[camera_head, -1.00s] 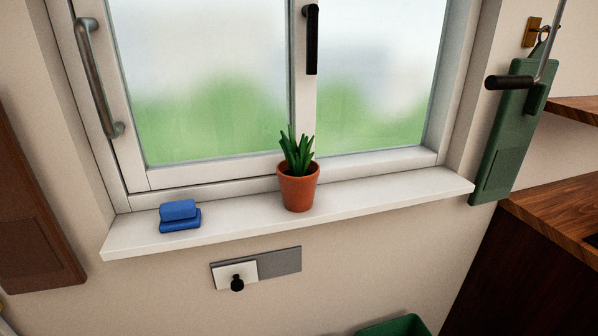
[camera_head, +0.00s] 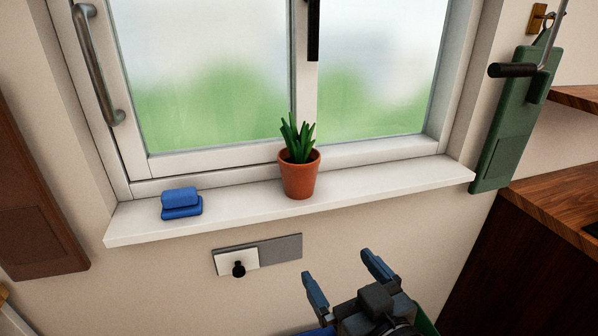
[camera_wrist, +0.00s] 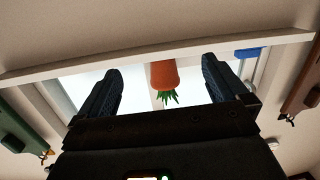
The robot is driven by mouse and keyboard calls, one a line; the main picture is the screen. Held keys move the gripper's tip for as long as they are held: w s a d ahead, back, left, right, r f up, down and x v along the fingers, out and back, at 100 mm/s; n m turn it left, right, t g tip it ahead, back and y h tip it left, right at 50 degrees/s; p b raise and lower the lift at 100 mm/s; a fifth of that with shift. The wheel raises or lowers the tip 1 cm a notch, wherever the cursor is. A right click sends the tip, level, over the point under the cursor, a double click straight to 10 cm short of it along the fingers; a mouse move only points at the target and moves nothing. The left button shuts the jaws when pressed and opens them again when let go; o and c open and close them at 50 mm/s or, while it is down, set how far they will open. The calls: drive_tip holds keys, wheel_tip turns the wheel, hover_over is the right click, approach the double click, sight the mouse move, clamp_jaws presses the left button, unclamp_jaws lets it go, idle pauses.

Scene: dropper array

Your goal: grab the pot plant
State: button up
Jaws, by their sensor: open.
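The pot plant (camera_head: 299,174) is a terracotta pot with spiky green leaves, standing upright on the white windowsill (camera_head: 385,178). My gripper (camera_head: 346,268) is open and empty in the head view, below the sill and in front of it, a little right of the pot. In the wrist view, the pot plant (camera_wrist: 164,76) appears upside down between the two fingers of my gripper (camera_wrist: 167,88), beyond them and apart from them. Nothing hides the pot in the head view.
A blue object (camera_head: 181,203) lies on the sill left of the pot. A window with a grey handle (camera_head: 101,66) stands behind. A plate with a black knob (camera_head: 238,268) is on the wall below. A green board (camera_head: 510,122) hangs at right, above a wooden counter (camera_head: 555,212).

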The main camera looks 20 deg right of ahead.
drive_tip(key=m+h, duration=0.2)
approach(299, 161)
drive_tip(key=shift+t, duration=0.4)
drive_tip(key=w, duration=0.1)
drive_tip(key=w+f, duration=0.2)
drive_tip(key=shift+w+d, duration=0.35)
drive_tip(key=shift+w, duration=0.05)
drive_tip(key=shift+w+d+r, duration=0.1)
drive_tip(key=shift+w+r, duration=0.05)
drive_tip(key=shift+w, duration=0.5)
drive_tip(key=shift+w+d+p, duration=0.2)
drive_tip(key=shift+w+p, duration=0.2)
drive_tip(key=shift+w, duration=0.65)
drive_tip(key=shift+w+d+p, duration=0.25)
drive_tip(key=shift+w+p, duration=0.1)
drive_tip(key=shift+w, duration=0.7)
drive_tip(key=shift+w+d+p, duration=0.2)
drive_tip(key=shift+w+p, duration=0.2)
drive_tip(key=shift+w, duration=0.7)
drive_tip(key=c, duration=1)
